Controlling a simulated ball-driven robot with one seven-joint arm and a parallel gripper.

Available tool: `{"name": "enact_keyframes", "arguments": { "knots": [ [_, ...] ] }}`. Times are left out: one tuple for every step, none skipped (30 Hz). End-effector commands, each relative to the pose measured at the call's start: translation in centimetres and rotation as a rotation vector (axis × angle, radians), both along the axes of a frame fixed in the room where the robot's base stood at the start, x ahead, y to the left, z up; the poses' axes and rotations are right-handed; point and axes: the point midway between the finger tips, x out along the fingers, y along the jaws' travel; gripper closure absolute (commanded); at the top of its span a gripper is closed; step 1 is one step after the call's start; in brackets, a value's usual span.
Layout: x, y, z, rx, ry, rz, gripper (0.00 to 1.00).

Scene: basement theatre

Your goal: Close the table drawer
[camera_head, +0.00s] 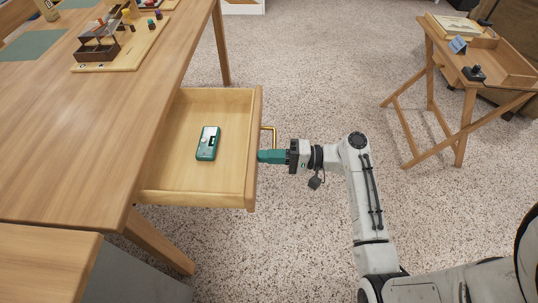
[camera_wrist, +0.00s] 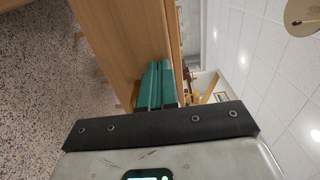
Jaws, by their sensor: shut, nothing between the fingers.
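The table drawer (camera_head: 178,178) is pulled well out from the side of the wooden table (camera_head: 100,135). A green handheld device with a small display (camera_head: 208,143) lies inside it. A brass handle (camera_head: 272,133) is on the drawer front (camera_head: 254,165). My gripper (camera_head: 262,156) is shut and empty, its green fingertips at the outer face of the drawer front, just below the handle in the picture. In the wrist view the green fingers (camera_wrist: 155,85) are together against or very near the wooden front; contact cannot be told for sure. The handle is mostly hidden there.
A wooden tray with small pieces (camera_head: 130,50) and green mats (camera_head: 30,45) are on the table. A folding side table (camera_head: 470,85) stands at the right with a tray and a black item. Speckled carpet (camera_head: 310,80) is clear between them.

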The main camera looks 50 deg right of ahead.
Motion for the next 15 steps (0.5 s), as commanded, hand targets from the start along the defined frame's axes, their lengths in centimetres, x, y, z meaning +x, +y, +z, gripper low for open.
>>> {"name": "enact_keyframes", "arguments": {
  "knots": [
    [0.2, 0.2, 0.0, 0.000, 0.000, 0.001, 1.00],
    [0.3, 0.2, 0.0, 0.000, 0.000, 0.001, 1.00],
    [0.5, 0.4, 0.0, 0.000, 0.000, 0.002, 1.00],
    [0.7, 0.6, 0.0, 0.000, 0.000, 0.003, 1.00],
    [1.0, 0.9, 0.0, 0.000, 0.000, 0.004, 1.00],
    [1.4, 1.2, 0.0, 0.001, -0.001, 0.005, 1.00],
    [1.8, 1.5, 0.0, 0.001, -0.001, 0.005, 1.00],
    [2.2, 1.9, 0.0, 0.001, 0.001, 0.005, 1.00],
    [2.8, 2.4, 0.0, 0.001, 0.001, 0.006, 1.00],
    [3.3, 2.8, 0.0, 0.000, 0.000, 0.006, 1.00],
    [3.9, 3.2, 0.0, 0.000, 0.000, 0.007, 1.00],
    [4.7, 3.8, 0.0, -0.001, -0.001, 0.007, 1.00],
    [5.3, 4.3, 0.0, -0.001, -0.001, 0.008, 1.00],
    [5.9, 4.8, 0.0, 0.000, -0.001, 0.008, 1.00],
    [6.8, 5.5, 0.0, 0.000, -0.001, 0.008, 1.00]
  ]
}}
